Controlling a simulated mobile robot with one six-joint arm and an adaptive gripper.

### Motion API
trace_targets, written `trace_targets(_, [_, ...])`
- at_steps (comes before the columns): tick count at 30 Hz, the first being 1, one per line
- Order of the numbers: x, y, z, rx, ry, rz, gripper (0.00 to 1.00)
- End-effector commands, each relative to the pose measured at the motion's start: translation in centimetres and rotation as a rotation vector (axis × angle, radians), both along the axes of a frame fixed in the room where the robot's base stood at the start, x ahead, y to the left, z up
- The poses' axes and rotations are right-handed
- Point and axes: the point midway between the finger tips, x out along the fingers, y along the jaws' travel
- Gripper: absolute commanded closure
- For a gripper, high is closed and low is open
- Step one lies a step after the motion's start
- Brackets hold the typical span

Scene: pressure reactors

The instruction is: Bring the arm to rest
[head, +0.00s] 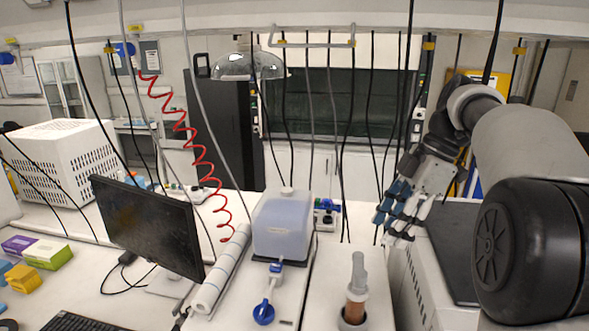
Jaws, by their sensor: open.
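My gripper (392,222) is at the right of the head view, at the end of my raised arm, with its fingers pointing down and to the left. It is open, and I see nothing between its fingers. It hangs above the right part of the bench, behind and to the right of a brown vessel with a grey top (357,290). The exact gap between the fingers and the surfaces below is hard to tell.
A clear plastic tank (283,225) with a blue tap stands mid-bench, beside a white roll (220,270). A black monitor (148,224) is to the left. Several cables and a red coiled hose (190,140) hang down. A white perforated box (62,160) stands far left.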

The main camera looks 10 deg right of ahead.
Motion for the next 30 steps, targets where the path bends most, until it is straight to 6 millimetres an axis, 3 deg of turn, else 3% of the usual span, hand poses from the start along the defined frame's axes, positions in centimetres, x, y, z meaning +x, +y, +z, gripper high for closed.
trace_targets(5, [-3.6, 3.8, -2.9, -0.07, 0.045, -0.243, 0.56])
trace_targets(8, [-6.9, 6.2, -5.7, -0.115, 0.061, -0.453, 0.56])
trace_targets(15, [-15.5, 10.0, -14.7, -0.14, 0.036, -0.949, 0.56])
trace_targets(21, [-21.4, 11.2, -22.9, -0.068, -0.012, -1.276, 0.56])
trace_targets(25, [-23.3, 11.4, -26.3, -0.018, -0.028, -1.398, 0.56])
trace_targets(30, [-24.1, 11.4, -27.7, 0.011, -0.033, -1.457, 0.56])
